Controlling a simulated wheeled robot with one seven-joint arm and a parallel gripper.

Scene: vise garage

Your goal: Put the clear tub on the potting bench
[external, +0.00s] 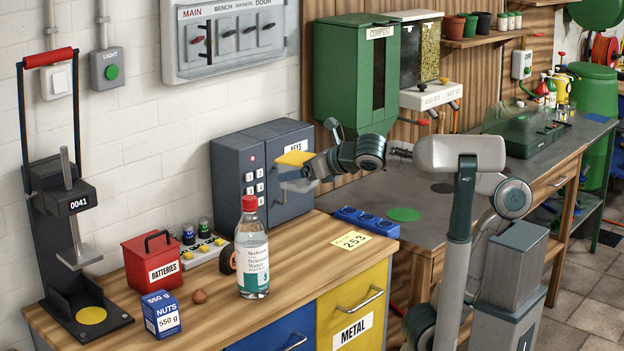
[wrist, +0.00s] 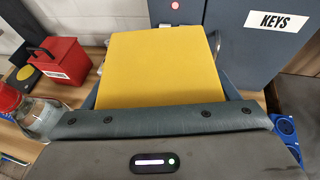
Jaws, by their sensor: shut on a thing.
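The clear tub (external: 292,179) has a flat yellow top (external: 295,159). My gripper (external: 303,180) is shut on the tub and holds it in the air, in front of the grey keys cabinet and above the wooden counter. In the wrist view the yellow top (wrist: 163,68) fills the middle and hides most of the tub's body and my fingertips. The potting bench (external: 375,195), a dark-topped table on wooden legs, stands to the right of the counter.
The keys cabinet (external: 263,170) is close behind the tub. A water bottle (external: 252,255) stands upright on the counter (external: 205,325). On the bench lie a green disc (external: 403,214) and a dark disc (external: 442,188); its near left top looks mostly clear. A blue socket strip (external: 365,220) lies at the counter's right end.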

